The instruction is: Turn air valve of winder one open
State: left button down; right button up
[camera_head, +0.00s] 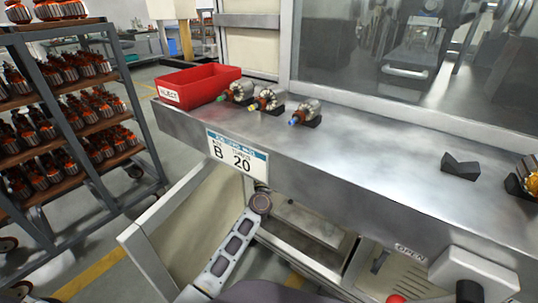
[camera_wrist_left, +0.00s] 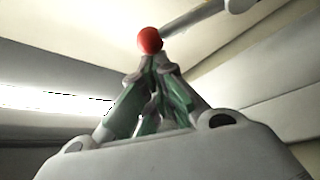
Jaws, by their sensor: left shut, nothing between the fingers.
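In the left wrist view, a red ball knob (camera_wrist_left: 150,40) sits on the end of a thin grey lever (camera_wrist_left: 195,20) that runs up to the right. My left gripper (camera_wrist_left: 157,62) is shut and empty, with its fingertips just below the knob in the picture. I cannot tell whether they touch it. In the head view, an OPEN label (camera_head: 410,252) is on the panel under the bench at lower right. A red knob (camera_head: 396,299) is cut off by the bottom edge near it. My left fingers are not visible there, and my right gripper is in neither view.
A steel bench (camera_head: 385,165) crosses above, with a B 20 sign (camera_head: 238,158) on its front. On it are a red bin (camera_head: 200,86), several wound armatures and a dark V-block (camera_head: 460,166). A rack (camera_head: 60,110) of armatures stands at left.

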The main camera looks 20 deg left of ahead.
pick_arm(q)
jog(key=s+d+f+m+h+b, duration=0.1)
jog(key=d+f+m+h+b, duration=0.1)
jog(key=m+h, duration=0.3)
jog(key=s+d+f+m+t+h+b, duration=0.1)
jog(key=d+f+m+h, duration=0.3)
jog(key=m, duration=0.7)
jog(key=shift+s+d+f+h+b, duration=0.3)
jog(key=shift+d+h+b, duration=0.15)
jog(key=shift+d, duration=0.2)
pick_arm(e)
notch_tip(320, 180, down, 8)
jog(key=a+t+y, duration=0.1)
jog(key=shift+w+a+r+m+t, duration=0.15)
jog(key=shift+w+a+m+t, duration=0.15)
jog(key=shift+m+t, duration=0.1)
pick_arm(q)
jog(key=shift+s+f, duration=0.1)
jog(key=shift+f, duration=0.05)
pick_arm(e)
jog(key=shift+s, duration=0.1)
